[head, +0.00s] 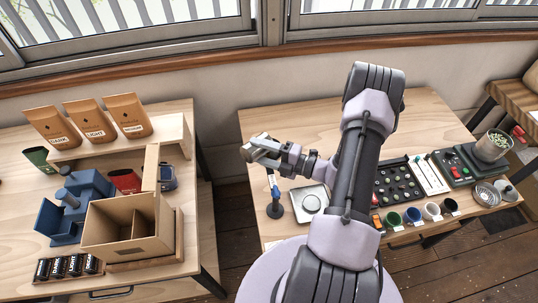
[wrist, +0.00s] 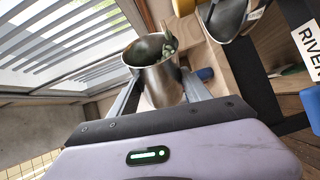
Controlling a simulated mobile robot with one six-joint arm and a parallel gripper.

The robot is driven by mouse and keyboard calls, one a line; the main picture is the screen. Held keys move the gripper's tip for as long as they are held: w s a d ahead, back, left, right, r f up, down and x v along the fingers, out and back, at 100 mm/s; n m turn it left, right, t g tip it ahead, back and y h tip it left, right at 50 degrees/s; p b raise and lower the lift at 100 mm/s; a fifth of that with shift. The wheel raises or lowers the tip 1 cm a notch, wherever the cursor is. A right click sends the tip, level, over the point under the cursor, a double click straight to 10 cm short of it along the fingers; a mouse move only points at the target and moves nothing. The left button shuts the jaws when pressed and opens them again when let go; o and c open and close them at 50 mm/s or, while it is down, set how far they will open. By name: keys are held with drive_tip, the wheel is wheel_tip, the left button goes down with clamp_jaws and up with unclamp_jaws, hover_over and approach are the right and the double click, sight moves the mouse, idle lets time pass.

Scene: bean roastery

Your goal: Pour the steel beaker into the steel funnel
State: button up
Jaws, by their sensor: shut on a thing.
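The beaker looks tilted in the head view. A second steel open-mouthed piece (wrist: 228,18) shows beyond the beaker in the wrist view, apart from it; it may be the steel funnel, but I cannot tell. I cannot make out the funnel for sure in the head view.
The left bench holds a cardboard divider box (head: 128,232), blue stands (head: 68,215) and coffee bags (head: 90,122). The right bench holds a scale (head: 309,201), a blue-topped tool (head: 275,205), a black bean tray (head: 398,183), cups (head: 432,211) and a glass of green beans (head: 492,147).

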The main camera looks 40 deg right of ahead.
drive_tip(key=shift+w+d+r+m+t+y+b, duration=0.15)
drive_tip(key=shift+d+r+m+t, duration=0.15)
drive_tip(key=shift+m, duration=0.45)
drive_tip(key=shift+s+d+r+m+t+y+b, duration=0.1)
drive_tip(key=shift+d+r+m+t, duration=0.2)
drive_tip(key=shift+m, duration=0.4)
drive_tip(key=shift+w+d+r+m+t+y+b, duration=0.15)
drive_tip(key=shift+d+m+t, duration=0.2)
drive_tip(key=shift+m, duration=0.4)
idle(4.4)
